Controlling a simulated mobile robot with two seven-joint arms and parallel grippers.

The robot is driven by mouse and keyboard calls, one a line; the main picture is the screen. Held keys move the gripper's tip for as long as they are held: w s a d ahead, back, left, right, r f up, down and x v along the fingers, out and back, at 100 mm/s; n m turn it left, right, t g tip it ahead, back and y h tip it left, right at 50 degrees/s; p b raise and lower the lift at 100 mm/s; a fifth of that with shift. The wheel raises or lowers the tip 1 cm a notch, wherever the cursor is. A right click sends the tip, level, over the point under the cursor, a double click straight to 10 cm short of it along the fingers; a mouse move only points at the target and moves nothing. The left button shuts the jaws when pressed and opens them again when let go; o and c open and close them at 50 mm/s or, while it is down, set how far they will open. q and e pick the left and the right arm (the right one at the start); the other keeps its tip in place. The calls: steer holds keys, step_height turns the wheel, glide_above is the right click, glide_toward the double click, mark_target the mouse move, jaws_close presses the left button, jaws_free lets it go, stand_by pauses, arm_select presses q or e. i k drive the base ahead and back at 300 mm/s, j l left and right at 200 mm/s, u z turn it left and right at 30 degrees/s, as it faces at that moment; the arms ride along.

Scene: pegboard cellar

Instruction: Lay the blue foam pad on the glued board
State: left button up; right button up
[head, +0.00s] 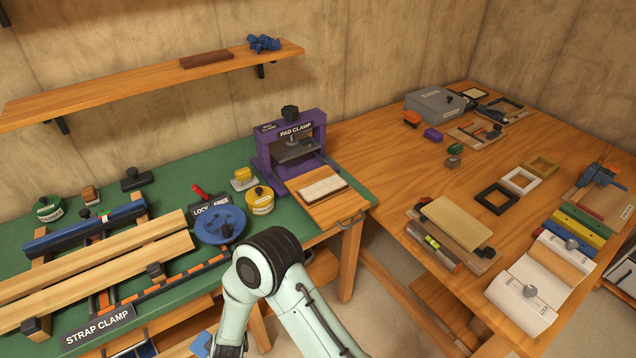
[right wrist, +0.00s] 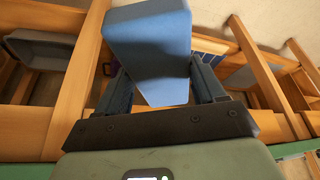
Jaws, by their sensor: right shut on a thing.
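The blue foam pad (right wrist: 150,35) is a blue block between the two fingers of my right gripper (right wrist: 158,66), which is shut on it. It is in mid-view in the right wrist view, over wooden bars below. In the head view my right arm bends down out of the picture, and the gripper is not clearly seen. A pale-topped board with dark reddish edges (head: 322,188), apparently the glued board, lies on the wooden slide (head: 344,207) in front of the purple pad clamp (head: 290,150). The pad is apart from it. My left gripper is in neither view.
On the green bench, a blue round strap reel (head: 220,226) and yellow tin (head: 260,201) stand left of the clamp. The strap clamp (head: 98,325) holds long boards.

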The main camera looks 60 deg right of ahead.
mark_target(323, 187)
steer(key=k+l, duration=0.15)
steer(key=l, duration=0.25)
steer(key=k+l+u, duration=0.1)
steer(key=l, duration=0.35)
steer(key=k+l, duration=0.15)
steer(key=l, duration=0.25)
steer(key=k+l, duration=0.15)
steer(key=l, duration=0.25)
steer(key=u, duration=0.05)
